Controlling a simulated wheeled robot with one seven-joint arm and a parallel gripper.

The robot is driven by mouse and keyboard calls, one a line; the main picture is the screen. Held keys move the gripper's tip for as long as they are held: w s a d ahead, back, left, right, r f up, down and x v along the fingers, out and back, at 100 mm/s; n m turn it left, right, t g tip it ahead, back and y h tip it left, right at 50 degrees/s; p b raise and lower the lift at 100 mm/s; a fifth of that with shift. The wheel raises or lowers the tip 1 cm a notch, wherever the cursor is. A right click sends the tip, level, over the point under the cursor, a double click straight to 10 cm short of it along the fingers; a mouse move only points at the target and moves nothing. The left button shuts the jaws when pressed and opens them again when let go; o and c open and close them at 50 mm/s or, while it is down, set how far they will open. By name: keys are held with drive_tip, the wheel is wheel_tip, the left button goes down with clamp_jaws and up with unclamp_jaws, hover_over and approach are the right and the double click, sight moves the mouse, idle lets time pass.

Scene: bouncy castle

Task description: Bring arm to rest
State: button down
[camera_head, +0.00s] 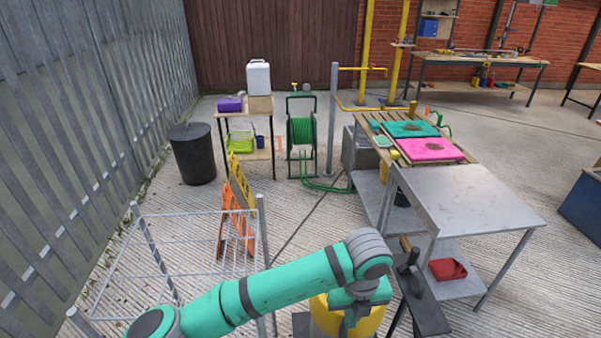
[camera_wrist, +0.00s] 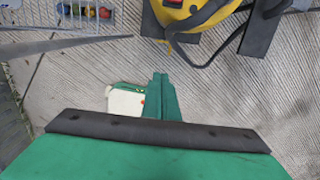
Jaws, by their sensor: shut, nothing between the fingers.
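My green arm (camera_head: 265,288) reaches from the lower left across the front of the head view and bends down at a grey elbow-like joint. My gripper (camera_head: 350,317) hangs below that joint, in front of a yellow rounded object (camera_head: 368,322), and its fingertips are hard to make out there. In the wrist view the green fingers of my gripper (camera_wrist: 161,82) are together, with nothing held between them. They point over the ridged concrete floor (camera_wrist: 235,95). A cream and green object (camera_wrist: 125,101) lies beside the fingers, partly hidden by them.
A white wire rack (camera_head: 185,243) stands at the left, near orange barriers (camera_head: 235,228). A grey metal table (camera_head: 465,198) and a slatted table with teal (camera_head: 409,130) and pink (camera_head: 429,149) pads stand at the right. A yellow object with black straps (camera_wrist: 190,18) is close in the wrist view.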

drive_tip(key=s+d+r+n+t+h, duration=0.15)
drive_tip(key=d+h, duration=0.25)
drive_tip(key=d, duration=0.5)
drive_tip(key=w+d+r+n+h, duration=0.1)
drive_tip(key=d+n+h, duration=0.15)
drive_tip(key=d, duration=0.55)
drive_tip(key=w+d+r+n+t+h, duration=0.2)
drive_tip(key=d+r+n+t+h, duration=0.5)
drive_tip(key=n, duration=0.3)
drive_tip(key=s+a+f+n+t+y, duration=0.4)
drive_tip(key=a+f+n, duration=0.2)
drive_tip(key=a+n, duration=0.3)
drive_tip(key=s+a+f+n+t+y, duration=0.3)
drive_tip(key=s+a+f+n+y, duration=0.15)
drive_tip(key=a+f+n, duration=0.4)
drive_tip(key=s+a+f+n+y, duration=0.2)
drive_tip(key=s+a+y, duration=0.3)
drive_tip(key=s+a, duration=1.3)
drive_tip(key=s+n, duration=0.1)
drive_tip(key=s, duration=0.2)
drive_tip(key=shift+n+g, duration=0.35)
drive_tip(key=c, duration=2.2)
unclamp_jaws()
drive_tip(key=shift+s+a+r, duration=0.15)
drive_tip(key=shift+s, duration=0.05)
drive_tip(key=o, duration=0.8)
drive_tip(key=shift+s, duration=0.1)
drive_tip(key=shift+o, duration=0.2)
